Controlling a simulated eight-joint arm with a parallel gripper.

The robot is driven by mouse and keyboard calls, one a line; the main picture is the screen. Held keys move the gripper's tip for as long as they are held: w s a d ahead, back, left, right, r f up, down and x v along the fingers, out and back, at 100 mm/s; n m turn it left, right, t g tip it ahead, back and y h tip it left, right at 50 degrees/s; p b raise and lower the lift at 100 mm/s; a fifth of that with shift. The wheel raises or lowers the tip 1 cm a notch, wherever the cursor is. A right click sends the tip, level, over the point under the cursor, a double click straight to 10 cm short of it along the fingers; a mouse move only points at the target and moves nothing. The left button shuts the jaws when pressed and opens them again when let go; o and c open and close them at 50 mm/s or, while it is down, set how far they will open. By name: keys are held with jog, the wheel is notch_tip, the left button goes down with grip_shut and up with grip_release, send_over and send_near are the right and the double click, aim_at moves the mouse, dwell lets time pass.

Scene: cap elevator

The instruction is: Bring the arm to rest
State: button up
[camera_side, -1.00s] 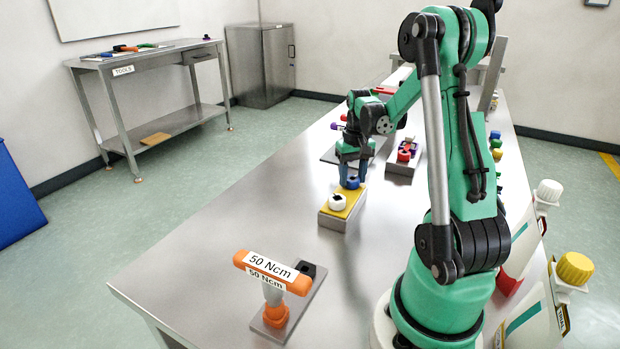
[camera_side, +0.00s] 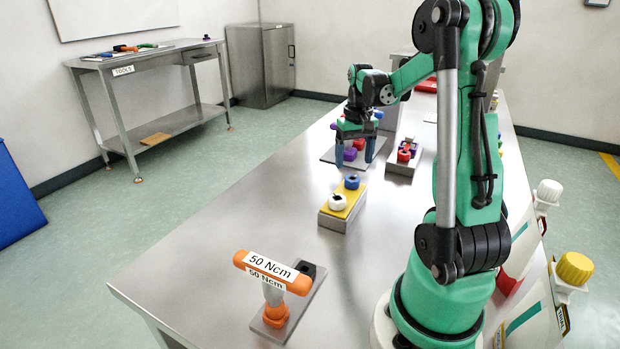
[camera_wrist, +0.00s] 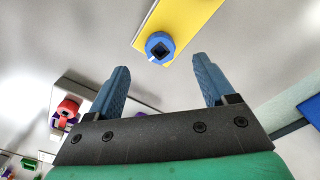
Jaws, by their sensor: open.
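My gripper (camera_side: 354,157) is open and empty, its two blue fingers pointing down above the table, behind the yellow-topped block. In the wrist view my gripper (camera_wrist: 160,88) shows its fingers spread wide with nothing between them.
An orange torque tool marked 50 Ncm (camera_side: 272,272) stands on a plate at the table's front. Bottles line the right edge. The table's left-middle (camera_side: 230,220) is clear.

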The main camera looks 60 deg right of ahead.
jog(key=shift+r, duration=0.4)
jog(key=w+a+r+n+t, duration=0.1)
jog(key=w+a+n+t, duration=0.1)
jog(key=a, duration=1.1)
jog(key=w+a+r+n+t, duration=0.2)
jog(key=a+n+t, duration=0.3)
jog(key=a, duration=0.9)
jog(key=shift+w+a+r+n, duration=0.15)
jog(key=shift+w+r+n, duration=0.2)
jog(key=shift+n, duration=0.55)
